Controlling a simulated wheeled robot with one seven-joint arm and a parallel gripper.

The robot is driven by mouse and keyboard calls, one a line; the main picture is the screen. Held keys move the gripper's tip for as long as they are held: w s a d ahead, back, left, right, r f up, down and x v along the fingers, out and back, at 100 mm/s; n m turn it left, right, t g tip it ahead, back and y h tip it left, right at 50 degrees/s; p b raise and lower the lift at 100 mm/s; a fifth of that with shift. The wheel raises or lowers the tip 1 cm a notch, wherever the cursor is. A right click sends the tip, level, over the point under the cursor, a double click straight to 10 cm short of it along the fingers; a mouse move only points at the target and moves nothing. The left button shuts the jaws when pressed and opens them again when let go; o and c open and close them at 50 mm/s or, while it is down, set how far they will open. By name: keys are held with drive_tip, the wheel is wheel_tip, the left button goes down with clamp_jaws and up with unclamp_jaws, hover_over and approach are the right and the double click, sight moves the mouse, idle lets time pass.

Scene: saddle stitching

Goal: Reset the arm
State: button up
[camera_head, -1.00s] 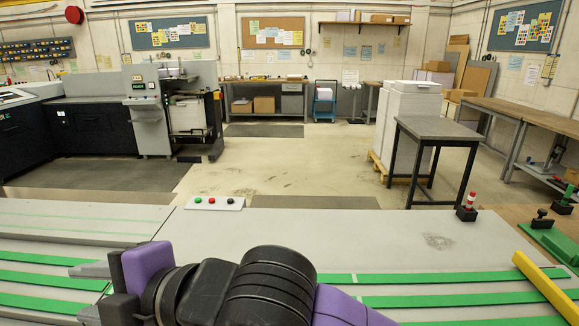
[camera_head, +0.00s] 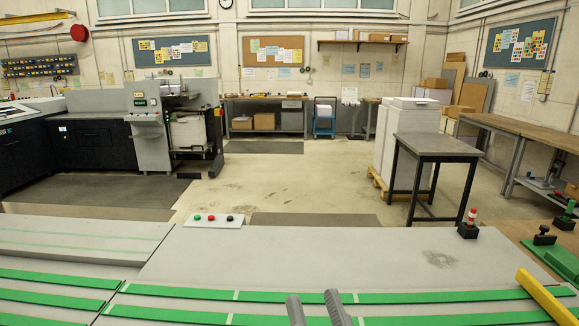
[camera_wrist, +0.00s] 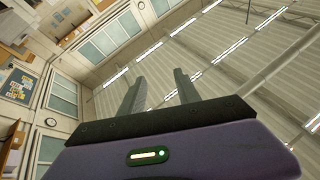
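My gripper (camera_head: 317,308) shows at the bottom middle of the head view, only its two grey fingers in sight, pointing up in front of the grey machine table (camera_head: 330,262). In the wrist view my gripper (camera_wrist: 160,88) has its two fingers apart with nothing between them. The wrist camera faces the ceiling and upper walls, so the gripper points upward. The rest of my arm is out of the head view.
A yellow bar (camera_head: 546,296) lies at the right edge. A red-and-white signal light (camera_head: 470,220) stands at the right. Open floor (camera_head: 290,185) lies beyond.

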drive_tip(key=s+d+f+g+h, duration=0.2)
drive_tip(key=s+d+f, duration=0.3)
drive_tip(key=s+f, duration=0.2)
drive_tip(key=s+d+f+g+h, duration=0.2)
drive_tip(key=s+d+f, duration=0.4)
drive_tip(key=s, duration=0.5)
drive_tip(key=s+d+f+g+h, duration=0.2)
drive_tip(key=s+d+f, duration=0.3)
drive_tip(key=s+f, duration=0.4)
drive_tip(key=shift+s+d+m+g, duration=0.25)
drive_tip(key=shift+s+m+g, duration=0.2)
drive_tip(key=shift+g, duration=0.35)
